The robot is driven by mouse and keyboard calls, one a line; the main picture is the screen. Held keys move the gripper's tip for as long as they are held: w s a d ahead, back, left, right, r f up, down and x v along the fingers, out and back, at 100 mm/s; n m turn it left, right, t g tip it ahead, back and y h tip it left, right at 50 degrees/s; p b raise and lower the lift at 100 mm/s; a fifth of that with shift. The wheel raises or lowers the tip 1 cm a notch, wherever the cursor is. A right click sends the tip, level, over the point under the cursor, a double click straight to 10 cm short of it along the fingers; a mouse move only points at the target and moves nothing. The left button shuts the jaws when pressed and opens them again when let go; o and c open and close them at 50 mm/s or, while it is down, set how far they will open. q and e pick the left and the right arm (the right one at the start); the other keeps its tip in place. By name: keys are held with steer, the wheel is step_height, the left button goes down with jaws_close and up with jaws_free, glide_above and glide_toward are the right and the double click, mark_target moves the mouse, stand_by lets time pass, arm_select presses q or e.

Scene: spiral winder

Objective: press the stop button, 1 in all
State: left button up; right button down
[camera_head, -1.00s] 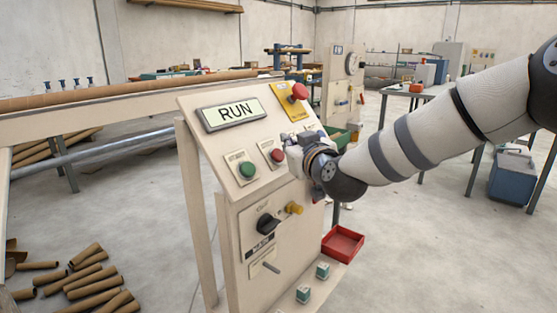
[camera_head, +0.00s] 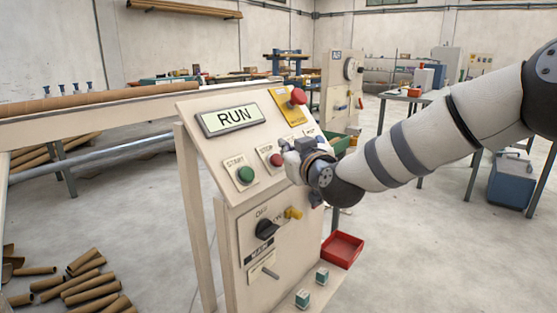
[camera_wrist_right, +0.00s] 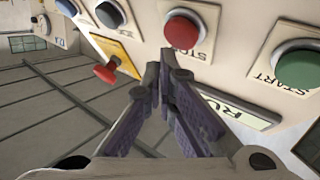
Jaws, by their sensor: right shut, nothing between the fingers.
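The stop button (camera_head: 276,160) is a red round push button on a plate marked STOP, on the sloping front of the control panel. In the right wrist view the red stop button (camera_wrist_right: 181,31) stands above the fingertips, with a visible ring around it. My right gripper (camera_head: 284,146) is just in front of the panel, close to the upper right of the stop button. In the wrist view its fingers (camera_wrist_right: 164,78) are together and empty; whether they touch anything is not clear. The panel display (camera_head: 232,116) reads RUN. My left gripper is not in view.
The green start button (camera_head: 245,175) is left of the stop button. A red mushroom button (camera_head: 298,96) on a yellow plate (camera_head: 287,106) sits above. A red tray (camera_head: 342,250) sits lower right.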

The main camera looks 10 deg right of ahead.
stand_by(0.5)
steer(key=shift+w+a+f, duration=0.2)
steer(key=shift+w+f, duration=0.05)
steer(key=shift+f, duration=0.05)
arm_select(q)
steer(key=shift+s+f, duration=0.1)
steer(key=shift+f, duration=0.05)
arm_select(e)
steer(key=shift+w+a+f, duration=0.2)
steer(key=shift+w+f, duration=0.1)
stand_by(0.6)
steer(key=shift+r, duration=0.1)
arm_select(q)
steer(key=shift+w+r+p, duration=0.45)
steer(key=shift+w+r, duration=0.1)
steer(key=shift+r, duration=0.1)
arm_select(e)
steer(key=shift+s+d+r, duration=0.4)
steer(key=shift+s+r, duration=0.1)
steer(key=shift+s, duration=0.05)
